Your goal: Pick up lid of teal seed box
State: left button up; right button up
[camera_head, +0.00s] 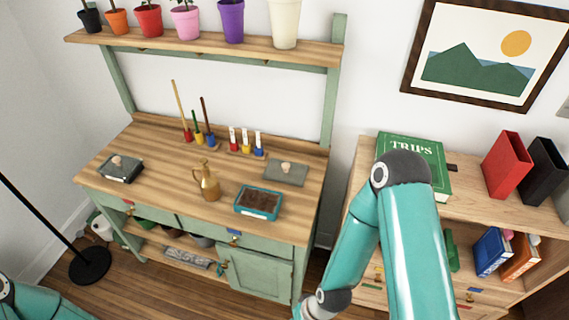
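The teal seed box (257,202) sits open on the wooden bench top, right of centre, with brown soil inside. A flat grey lid (285,174) with a pale round knob lies on the bench just behind and to the right of the box, apart from it. My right arm comes up from the bottom right, bends and runs back down; its gripper is out of view. Only a bit of my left arm shows at the bottom left, and its gripper is out of view.
A dark box with a knobbed lid (121,168) sits at the bench's left. A brass watering can (207,182) stands left of the teal box. A potted-plant shelf (190,43) hangs above. A bookcase (465,210) stands right.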

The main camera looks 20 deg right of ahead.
aim_at(290, 173)
jog(key=z, duration=0.8)
jog(key=i, duration=0.15)
jog(key=u, duration=3.25)
jog(key=k, duration=1.65)
jog(key=z, duration=1)
jog(key=i, duration=0.7)
jog(key=z, duration=0.25)
